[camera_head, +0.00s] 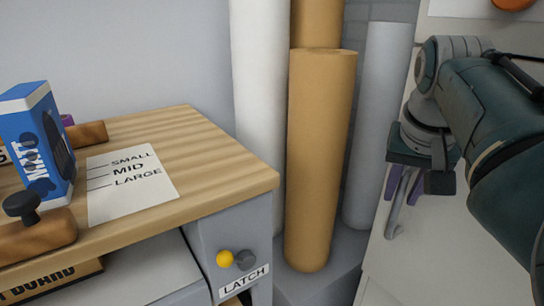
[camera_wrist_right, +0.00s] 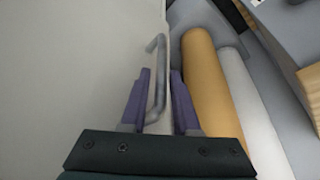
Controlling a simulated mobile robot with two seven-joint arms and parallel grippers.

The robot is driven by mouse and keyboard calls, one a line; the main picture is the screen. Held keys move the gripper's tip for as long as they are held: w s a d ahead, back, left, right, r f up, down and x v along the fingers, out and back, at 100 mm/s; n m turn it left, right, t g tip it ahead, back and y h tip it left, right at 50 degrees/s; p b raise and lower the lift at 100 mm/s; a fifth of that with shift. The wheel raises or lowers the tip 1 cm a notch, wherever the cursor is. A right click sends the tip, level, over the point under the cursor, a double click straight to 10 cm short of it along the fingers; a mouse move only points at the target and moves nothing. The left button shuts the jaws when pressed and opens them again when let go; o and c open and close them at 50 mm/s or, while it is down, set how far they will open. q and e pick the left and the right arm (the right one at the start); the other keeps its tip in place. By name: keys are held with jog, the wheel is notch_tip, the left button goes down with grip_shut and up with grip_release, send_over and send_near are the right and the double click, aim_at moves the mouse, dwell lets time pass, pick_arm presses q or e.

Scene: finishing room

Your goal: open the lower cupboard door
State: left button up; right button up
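A pale cupboard front (camera_head: 445,245) stands at the right in the head view. It fills the left of the wrist view (camera_wrist_right: 65,70). A grey bar handle (camera_head: 392,229) is on it, near its left edge in the head view. My right gripper (camera_head: 402,190) is at this handle. In the wrist view the purple fingers of my right gripper (camera_wrist_right: 160,88) stand apart, one on each side of the handle (camera_wrist_right: 158,62). I cannot tell if either finger touches it. The cupboard front shows no clear opening. My left gripper is out of view.
Tall rolls, one tan (camera_head: 318,160) and others white (camera_head: 385,120), stand just left of the cupboard. A wooden-topped bench (camera_head: 215,160) at the left carries a blue box (camera_head: 30,140) and a size card (camera_head: 130,190). A LATCH label (camera_head: 243,280) is on its side.

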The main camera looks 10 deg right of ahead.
aim_at(397, 202)
jog(key=shift+b+x, duration=0.65)
jog(key=shift+x, duration=1.3)
jog(key=shift+w+r, duration=0.1)
grip_shut()
